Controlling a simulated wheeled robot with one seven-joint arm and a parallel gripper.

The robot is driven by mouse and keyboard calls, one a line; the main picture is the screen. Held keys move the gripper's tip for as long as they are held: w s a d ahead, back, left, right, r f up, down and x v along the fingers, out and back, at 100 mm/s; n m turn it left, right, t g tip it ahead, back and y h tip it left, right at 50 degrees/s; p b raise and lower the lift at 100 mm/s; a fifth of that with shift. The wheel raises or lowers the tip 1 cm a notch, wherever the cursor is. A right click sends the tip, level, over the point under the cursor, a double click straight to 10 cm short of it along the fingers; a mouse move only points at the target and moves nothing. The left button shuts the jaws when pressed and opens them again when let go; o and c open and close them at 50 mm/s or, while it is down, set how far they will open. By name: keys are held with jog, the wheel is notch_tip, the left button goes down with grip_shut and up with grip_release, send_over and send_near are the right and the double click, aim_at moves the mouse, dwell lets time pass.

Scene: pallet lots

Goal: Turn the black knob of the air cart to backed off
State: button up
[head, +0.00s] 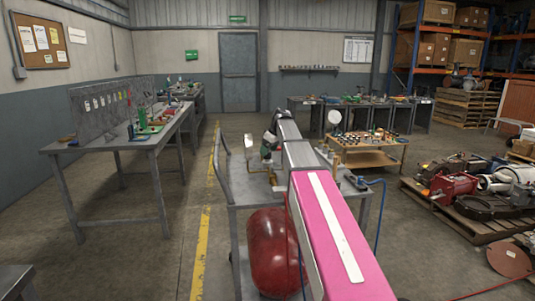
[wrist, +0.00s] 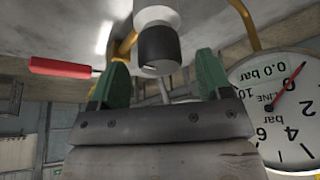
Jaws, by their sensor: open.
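The black knob (wrist: 158,47) shows at the top middle of the wrist view, below a white round collar. My gripper (wrist: 160,78) is open, with its green fingertips on either side of and just short of the knob. I see no contact, and the gap in depth is hard to judge. The air cart (head: 237,188) stands ahead in the head view, with a red tank (head: 273,250) under its top. My pink arm reaches over the cart and hides part of it; the knob cannot be made out there.
A round pressure gauge (wrist: 275,105) with a red needle sits close right of my gripper. A red handle (wrist: 60,67) is at the left, and yellow pipes run nearby. A workbench (head: 120,142) stands left, a low wooden table (head: 368,158) beyond the cart, and loaded pallets right.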

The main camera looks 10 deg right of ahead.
jog(key=v, duration=0.8)
jog(key=shift+r, duration=0.35)
jog(key=shift+s+d, duration=0.1)
jog(key=shift+s, duration=0.05)
